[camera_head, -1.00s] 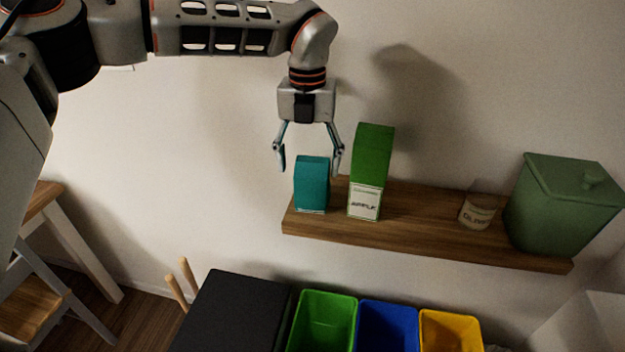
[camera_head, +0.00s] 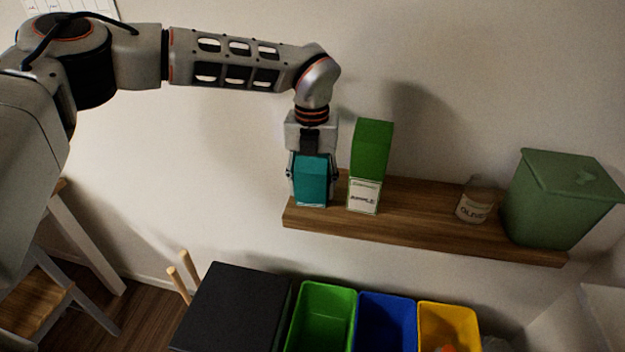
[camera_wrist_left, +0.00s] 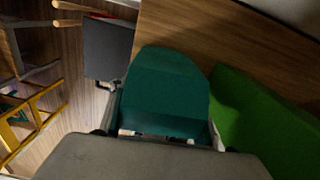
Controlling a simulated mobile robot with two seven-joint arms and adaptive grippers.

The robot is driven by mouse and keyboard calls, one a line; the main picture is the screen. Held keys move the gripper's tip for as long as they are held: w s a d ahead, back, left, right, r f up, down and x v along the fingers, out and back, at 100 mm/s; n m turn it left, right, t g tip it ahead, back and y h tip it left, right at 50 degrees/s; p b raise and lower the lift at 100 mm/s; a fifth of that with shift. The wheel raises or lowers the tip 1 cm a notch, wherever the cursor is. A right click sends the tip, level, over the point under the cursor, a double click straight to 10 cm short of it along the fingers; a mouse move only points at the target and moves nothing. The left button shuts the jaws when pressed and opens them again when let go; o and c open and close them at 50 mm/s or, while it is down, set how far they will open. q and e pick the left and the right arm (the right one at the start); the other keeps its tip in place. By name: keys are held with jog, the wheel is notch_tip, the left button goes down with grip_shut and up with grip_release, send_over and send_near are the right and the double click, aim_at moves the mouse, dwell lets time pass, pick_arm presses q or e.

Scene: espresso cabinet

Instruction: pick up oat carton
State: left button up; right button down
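A teal carton (camera_head: 310,183) stands upright near the left end of the wooden shelf. No readable label shows on it, so I cannot confirm that it is the oat carton. My left gripper (camera_head: 312,178) is above it, pointing down, with one finger on each side. In the left wrist view the teal carton (camera_wrist_left: 166,92) fills the space between the fingers, with its lower part hidden by the gripper body. I cannot tell whether both fingers press on it. My right gripper is in no view.
A taller green carton (camera_head: 371,153) with a white label stands close on the right. The shelf (camera_head: 425,226) also holds a jar (camera_head: 474,205) and a green lidded bin (camera_head: 550,208). Below are a black box (camera_head: 232,310) and green, blue and yellow bins (camera_head: 386,322).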

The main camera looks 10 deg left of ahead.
pick_arm(q)
jog(key=shift+c, duration=0.9)
jog(key=shift+r, duration=0.1)
